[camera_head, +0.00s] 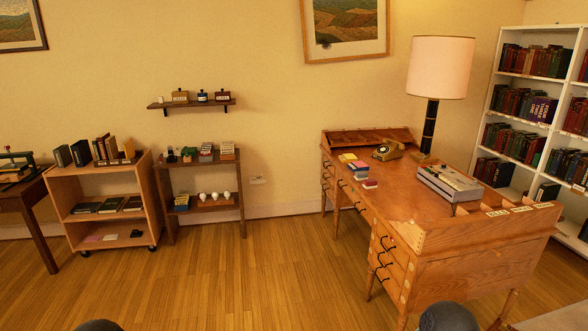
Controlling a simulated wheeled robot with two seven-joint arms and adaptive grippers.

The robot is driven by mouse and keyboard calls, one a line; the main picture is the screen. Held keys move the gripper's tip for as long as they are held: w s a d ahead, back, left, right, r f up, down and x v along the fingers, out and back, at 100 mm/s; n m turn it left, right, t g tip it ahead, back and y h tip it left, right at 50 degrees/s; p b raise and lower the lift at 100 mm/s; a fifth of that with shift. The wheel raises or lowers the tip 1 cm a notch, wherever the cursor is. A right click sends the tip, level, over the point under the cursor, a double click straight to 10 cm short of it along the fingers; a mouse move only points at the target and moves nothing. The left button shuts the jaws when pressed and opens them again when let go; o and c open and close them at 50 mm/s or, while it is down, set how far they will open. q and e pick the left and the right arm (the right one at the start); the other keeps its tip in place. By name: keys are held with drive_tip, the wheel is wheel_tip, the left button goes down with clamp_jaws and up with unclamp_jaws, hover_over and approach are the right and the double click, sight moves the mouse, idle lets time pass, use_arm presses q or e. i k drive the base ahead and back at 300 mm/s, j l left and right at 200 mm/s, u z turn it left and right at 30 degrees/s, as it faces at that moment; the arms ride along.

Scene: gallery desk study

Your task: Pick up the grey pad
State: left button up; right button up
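I cannot make out the grey pad with certainty. A small stack of coloured pads (360,170) lies on the wooden desk (402,203), with a yellow one (347,157) and a red one (370,184) beside it. Small flat items (93,238), one pinkish, lie on the bottom shelf of the wooden cart (103,250) at the left; they are too small to tell apart. Neither of my grippers is in view; only dark rounded parts show at the bottom edge, which seem to be mine.
A low shelf (207,203) stands by the wall and a white bookcase (530,78) at the right. The wooden floor (250,280) in the middle is clear.

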sight(359, 175)
drive_tip(key=i, duration=3.9)
drive_tip(key=i+z, duration=0.1)
drive_tip(key=i, duration=0.8)
drive_tip(key=i+j+z, duration=0.1)
drive_tip(key=i, duration=0.85)
drive_tip(key=i+j+z, duration=0.15)
drive_tip(key=z, duration=1.8)
